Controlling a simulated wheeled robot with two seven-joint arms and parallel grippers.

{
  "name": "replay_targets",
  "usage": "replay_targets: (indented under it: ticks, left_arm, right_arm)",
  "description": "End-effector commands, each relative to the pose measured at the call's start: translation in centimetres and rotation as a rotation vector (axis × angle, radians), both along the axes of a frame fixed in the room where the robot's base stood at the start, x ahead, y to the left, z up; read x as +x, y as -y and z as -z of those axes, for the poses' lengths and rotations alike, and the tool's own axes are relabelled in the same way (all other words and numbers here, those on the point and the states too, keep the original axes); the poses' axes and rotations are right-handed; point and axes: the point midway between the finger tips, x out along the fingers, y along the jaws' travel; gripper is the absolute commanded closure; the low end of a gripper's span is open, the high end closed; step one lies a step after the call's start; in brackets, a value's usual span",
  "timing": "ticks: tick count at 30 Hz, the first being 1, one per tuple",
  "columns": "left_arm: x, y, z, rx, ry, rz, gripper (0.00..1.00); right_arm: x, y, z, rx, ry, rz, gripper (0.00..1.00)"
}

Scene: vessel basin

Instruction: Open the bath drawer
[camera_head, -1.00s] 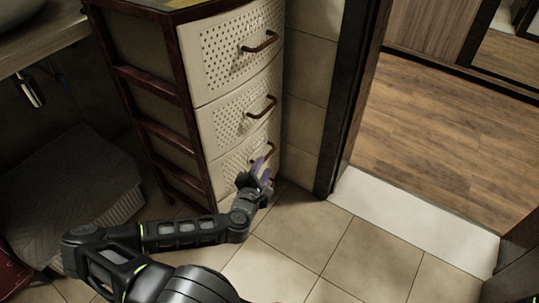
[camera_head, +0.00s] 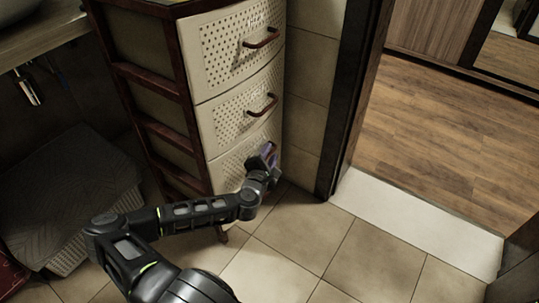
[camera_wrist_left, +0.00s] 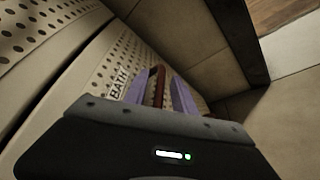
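The bath drawer (camera_head: 228,170) is the lowest cream perforated front of the cabinet, and it looks shut. In the left wrist view its front carries a "BATH" label (camera_wrist_left: 119,82) and a dark red handle (camera_wrist_left: 157,86). My left gripper (camera_head: 269,152) is at this handle and hides most of it in the head view. In the left wrist view the purple fingers of my left gripper (camera_wrist_left: 161,93) stand on either side of the handle, apart, with the handle between them. I cannot tell whether either finger touches it. My right gripper is not in view.
Two more drawers, a middle one (camera_head: 240,118) and a top one (camera_head: 225,50), sit above with similar handles. A dark door frame (camera_head: 338,130) stands right of the cabinet. A woven basket (camera_head: 70,195) stands at the left. The tiled floor (camera_head: 330,250) in front is clear.

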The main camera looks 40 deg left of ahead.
Motion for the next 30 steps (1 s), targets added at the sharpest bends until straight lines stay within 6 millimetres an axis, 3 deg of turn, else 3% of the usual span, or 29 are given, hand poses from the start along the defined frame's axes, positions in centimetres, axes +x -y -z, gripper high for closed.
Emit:
replay_targets:
  ticks: [11,30]
  left_arm:
    - [-0.03,0.01,0.02,0.000,0.000,0.000,1.00]
    - [-0.04,0.04,0.05,0.000,-0.001,0.001,1.00]
  right_arm:
    - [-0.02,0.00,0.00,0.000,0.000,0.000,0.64]
    - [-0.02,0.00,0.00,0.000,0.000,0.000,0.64]
